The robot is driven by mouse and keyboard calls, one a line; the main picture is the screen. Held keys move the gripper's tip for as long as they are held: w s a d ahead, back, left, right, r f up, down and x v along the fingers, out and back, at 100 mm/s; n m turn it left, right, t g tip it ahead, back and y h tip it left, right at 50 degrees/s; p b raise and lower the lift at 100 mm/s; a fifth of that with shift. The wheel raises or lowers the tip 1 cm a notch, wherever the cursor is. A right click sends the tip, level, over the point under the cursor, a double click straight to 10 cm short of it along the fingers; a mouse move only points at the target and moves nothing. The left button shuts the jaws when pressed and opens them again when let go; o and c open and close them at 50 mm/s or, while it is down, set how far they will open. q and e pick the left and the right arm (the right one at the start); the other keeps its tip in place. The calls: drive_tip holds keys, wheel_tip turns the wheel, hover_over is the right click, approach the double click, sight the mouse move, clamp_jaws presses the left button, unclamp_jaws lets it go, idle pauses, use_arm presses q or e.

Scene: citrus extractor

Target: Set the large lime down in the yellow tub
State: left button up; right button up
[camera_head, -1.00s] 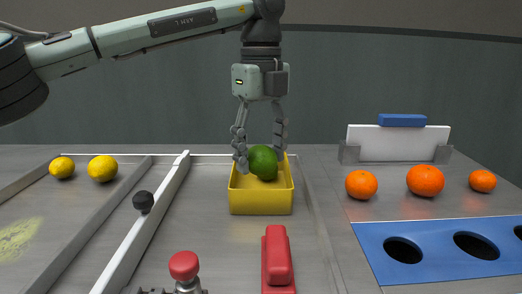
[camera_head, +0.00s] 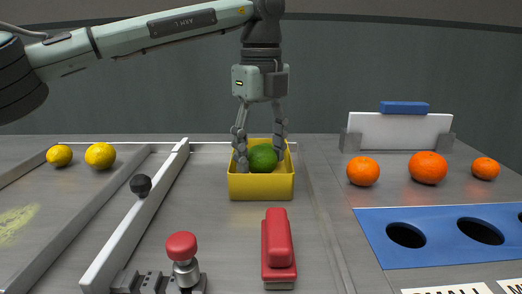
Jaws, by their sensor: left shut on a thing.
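The large lime (camera_head: 263,157) is a dark green ball inside the yellow tub (camera_head: 261,187), low between the tub's walls. Whether it touches the tub floor is hidden by the front wall. My left gripper (camera_head: 260,152) reaches down from above with one finger on each side of the lime, shut on it. The left fingertip dips behind the tub's front rim. My right gripper is not in view.
Two lemons (camera_head: 100,156) lie in the left lane by a white rail and a black knob (camera_head: 140,185). Several oranges (camera_head: 428,167) sit at right behind a blue panel (camera_head: 450,232) with holes. A red-knobbed lever (camera_head: 182,246) and a red block (camera_head: 278,247) stand in front.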

use_arm(q)
drive_tip(key=shift+f+b, duration=0.95)
drive_tip(key=shift+f, duration=0.5)
drive_tip(key=o, duration=1.3)
drive_tip(key=shift+r, duration=0.1)
wheel_tip(320, 180, up, 12)
